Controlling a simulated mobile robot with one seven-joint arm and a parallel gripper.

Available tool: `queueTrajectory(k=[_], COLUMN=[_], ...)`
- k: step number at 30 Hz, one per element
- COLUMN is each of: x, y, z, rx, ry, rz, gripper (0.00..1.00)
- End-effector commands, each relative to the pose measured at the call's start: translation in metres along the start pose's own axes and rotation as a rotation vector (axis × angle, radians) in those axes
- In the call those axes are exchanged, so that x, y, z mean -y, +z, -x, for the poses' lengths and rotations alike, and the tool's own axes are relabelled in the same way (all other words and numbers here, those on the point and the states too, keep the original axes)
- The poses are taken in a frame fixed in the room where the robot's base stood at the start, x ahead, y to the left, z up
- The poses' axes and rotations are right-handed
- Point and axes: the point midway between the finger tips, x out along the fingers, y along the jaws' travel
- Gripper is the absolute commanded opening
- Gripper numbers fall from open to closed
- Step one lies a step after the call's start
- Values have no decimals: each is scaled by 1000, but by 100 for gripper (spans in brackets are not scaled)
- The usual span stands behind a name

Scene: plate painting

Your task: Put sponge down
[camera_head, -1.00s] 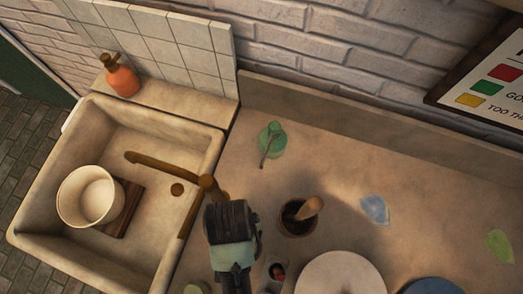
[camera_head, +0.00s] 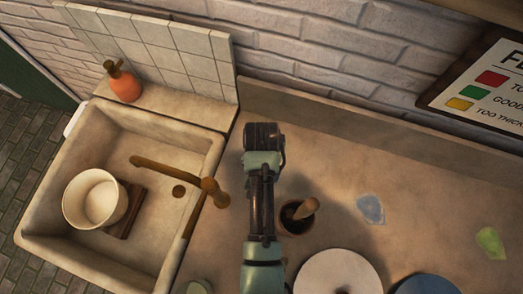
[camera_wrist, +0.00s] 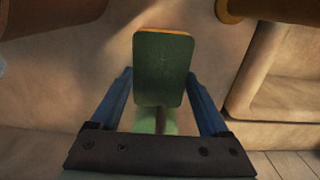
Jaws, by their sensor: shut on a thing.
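The sponge (camera_wrist: 163,70), with a dark green face and a yellow edge, shows between the two blue fingers of my gripper (camera_wrist: 161,82) in the wrist view. My gripper is shut on it. In the head view my gripper (camera_head: 263,135) is over the back of the counter (camera_head: 330,150), right of the sink, near the backsplash. The sponge cannot be made out there, as my arm and gripper hide it. Whether the sponge touches the counter cannot be told.
The sink (camera_head: 150,150) with a brass tap (camera_head: 180,172) and a white pot (camera_head: 98,200) is on the left. A dark cup (camera_head: 298,217) with a wooden tool stands right of my arm. A white plate (camera_head: 340,275) is at the front. Counter right of my gripper is mostly clear.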

Motion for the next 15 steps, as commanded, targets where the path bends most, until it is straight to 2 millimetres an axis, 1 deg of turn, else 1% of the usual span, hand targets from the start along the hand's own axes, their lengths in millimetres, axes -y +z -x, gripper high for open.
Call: queueTrajectory(k=[3, 11, 15], x=[0, 0, 0], y=[0, 0, 0], z=[-9, -10, -14], rx=[-1, -3, -2], ry=[0, -1, 0], rz=[0, 0, 0], gripper=[28, 28, 28])
